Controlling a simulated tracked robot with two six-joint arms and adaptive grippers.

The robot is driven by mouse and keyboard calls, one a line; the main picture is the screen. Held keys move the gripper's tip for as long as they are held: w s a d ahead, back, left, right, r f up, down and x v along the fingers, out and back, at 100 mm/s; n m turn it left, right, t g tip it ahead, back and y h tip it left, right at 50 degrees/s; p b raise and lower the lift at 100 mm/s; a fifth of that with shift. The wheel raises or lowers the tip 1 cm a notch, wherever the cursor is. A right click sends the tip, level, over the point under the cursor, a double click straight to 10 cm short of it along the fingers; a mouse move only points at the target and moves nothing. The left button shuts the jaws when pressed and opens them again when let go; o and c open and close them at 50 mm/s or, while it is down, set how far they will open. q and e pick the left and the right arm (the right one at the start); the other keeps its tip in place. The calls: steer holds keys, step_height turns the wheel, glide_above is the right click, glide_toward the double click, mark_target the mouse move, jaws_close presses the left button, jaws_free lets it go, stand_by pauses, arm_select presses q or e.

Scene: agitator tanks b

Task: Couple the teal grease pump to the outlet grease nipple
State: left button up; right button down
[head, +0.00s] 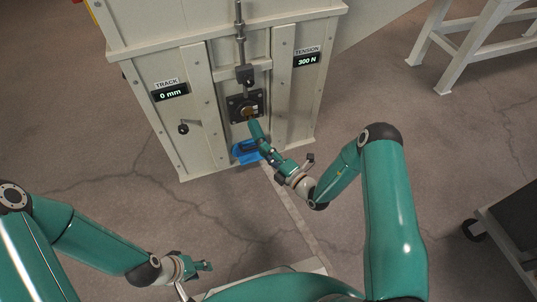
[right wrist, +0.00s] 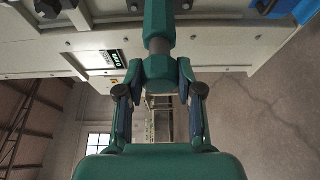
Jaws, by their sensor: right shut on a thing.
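The teal grease pump (head: 256,133) is in my right gripper (head: 273,158), tilted, its far end up at the dark square bearing block on the cabinet front. The right wrist view shows the pump (right wrist: 158,68) gripped between both fingers, its narrower barrel running up toward the cabinet. The outlet grease nipple is not clearly made out; a small brass-coloured part (head: 248,113) shows on the bearing block (head: 240,104) by the pump's tip. I cannot tell whether the tip touches it. My left gripper (head: 206,266) is low at the left, away from the cabinet; its jaw state is unclear.
The pale cabinet (head: 199,100) carries a track display (head: 170,92) reading 0 mm and a tension display (head: 306,60) reading 300 N. A dark knob (head: 183,128) sticks out at its left. A blue object (head: 243,153) sits below the bearing block. The floor at left is clear.

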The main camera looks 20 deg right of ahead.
steer(key=shift+w+b, duration=0.3)
steer(key=shift+w, duration=0.6)
steer(key=c, duration=0.7)
jaws_free()
steer(key=shift+s, duration=0.1)
